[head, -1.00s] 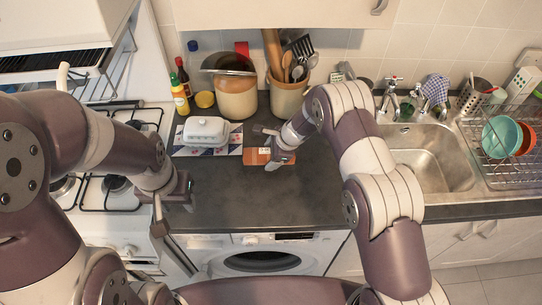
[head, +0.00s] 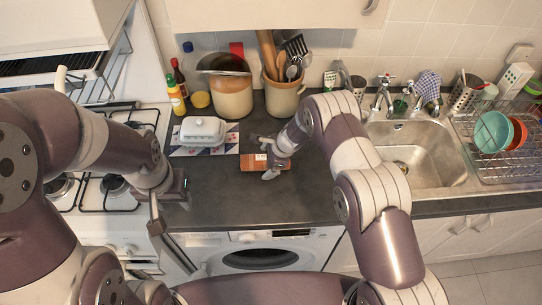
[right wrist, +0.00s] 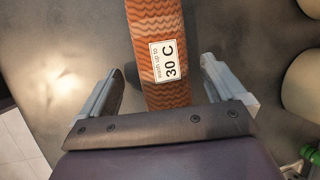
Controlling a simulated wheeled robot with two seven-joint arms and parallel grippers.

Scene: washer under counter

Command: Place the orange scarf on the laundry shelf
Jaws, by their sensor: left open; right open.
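The orange scarf (head: 251,164) lies folded in a narrow strip on the dark worktop, in front of the utensil pot. In the right wrist view the scarf (right wrist: 155,45) shows a zigzag knit and a white label reading 30 C. My right gripper (head: 266,158) is open, with its fingers on either side of the scarf. In the right wrist view there is a gap between each finger and the scarf. My left gripper (head: 174,195) is at the worktop's left front edge by the hob, open and away from the scarf. I cannot make out a laundry shelf.
A white butter dish (head: 203,131) on a patterned mat stands left of the scarf. Jars, bottles and a utensil pot (head: 284,96) line the back. The sink (head: 425,160) and a dish rack are at the right. A washing machine (head: 262,258) sits underneath. The front worktop is clear.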

